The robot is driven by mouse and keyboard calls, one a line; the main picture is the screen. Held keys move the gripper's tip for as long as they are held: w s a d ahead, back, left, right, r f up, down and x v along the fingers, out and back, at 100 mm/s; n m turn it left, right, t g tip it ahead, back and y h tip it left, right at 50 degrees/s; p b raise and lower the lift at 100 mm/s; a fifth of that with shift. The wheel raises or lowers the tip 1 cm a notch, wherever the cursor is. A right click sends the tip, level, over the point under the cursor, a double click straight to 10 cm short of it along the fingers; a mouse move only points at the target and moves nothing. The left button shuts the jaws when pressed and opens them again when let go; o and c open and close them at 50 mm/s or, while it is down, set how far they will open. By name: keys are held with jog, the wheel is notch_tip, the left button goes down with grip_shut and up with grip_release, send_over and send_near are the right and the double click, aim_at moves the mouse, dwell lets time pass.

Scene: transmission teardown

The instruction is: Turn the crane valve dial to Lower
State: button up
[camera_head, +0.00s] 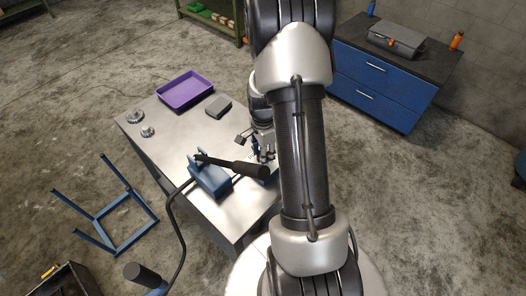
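A blue pump-like unit (211,181) with a long black handle (236,165) stands on the metal table and may belong to the crane. I cannot make out a valve dial or a Lower mark; they are too small or hidden. My gripper (263,153) is over the table's right part, just right of the handle and close to it. My own arm covers much of that area. The gripper is small and partly hidden, so I cannot tell whether its fingers are apart or touching anything.
The metal table (185,151) holds a purple tray (185,92), a grey block (218,106) and two gear-like parts (135,116). A black hose (171,222) runs down from the unit. A blue frame (104,217) stands at left. A blue cabinet (370,88) is at back right.

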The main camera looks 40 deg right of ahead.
jog(key=shift+m, duration=0.6)
jog(key=o, duration=1.1)
jog(key=shift+c, duration=0.2)
notch_tip(320, 180, up, 12)
dwell(0.4)
